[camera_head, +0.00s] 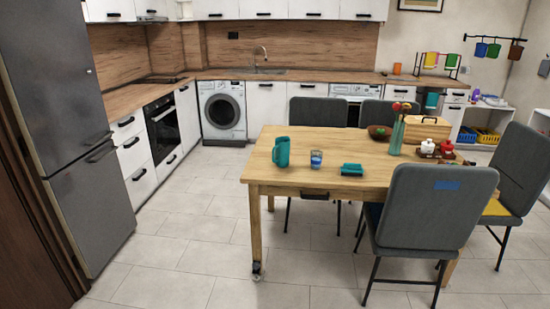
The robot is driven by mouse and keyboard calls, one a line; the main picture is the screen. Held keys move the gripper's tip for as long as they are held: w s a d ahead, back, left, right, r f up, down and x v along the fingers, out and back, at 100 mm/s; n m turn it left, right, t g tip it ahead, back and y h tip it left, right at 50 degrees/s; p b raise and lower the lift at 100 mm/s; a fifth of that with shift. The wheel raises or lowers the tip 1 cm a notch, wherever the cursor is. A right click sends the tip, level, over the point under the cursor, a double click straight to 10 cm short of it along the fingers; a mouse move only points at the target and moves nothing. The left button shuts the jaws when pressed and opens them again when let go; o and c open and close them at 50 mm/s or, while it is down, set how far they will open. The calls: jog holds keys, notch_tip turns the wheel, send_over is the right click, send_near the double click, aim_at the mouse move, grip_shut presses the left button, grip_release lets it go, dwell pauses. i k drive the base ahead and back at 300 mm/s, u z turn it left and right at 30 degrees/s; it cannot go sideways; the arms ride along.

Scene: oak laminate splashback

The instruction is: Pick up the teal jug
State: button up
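A teal jug (281,152) stands upright near the left end of the wooden dining table (275,181). Its handle points left, and nothing blocks my view of it. A small blue glass (316,159) stands just to its right, apart from it. A folded teal item (351,169), possibly a cloth or sponge, lies further right near the front edge. My gripper is not in view.
Grey chairs stand behind the table (318,111) and at its right front (432,208). A vase with flowers (397,135), a bowl and a wooden box (427,129) occupy the table's right half. Tiled floor (190,235) is open left of the table. A grey fridge (70,120) stands far left.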

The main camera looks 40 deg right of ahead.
aim_at(281, 150)
jog(key=z, duration=0.15)
jog(key=i, duration=0.95)
jog(key=u, duration=0.1)
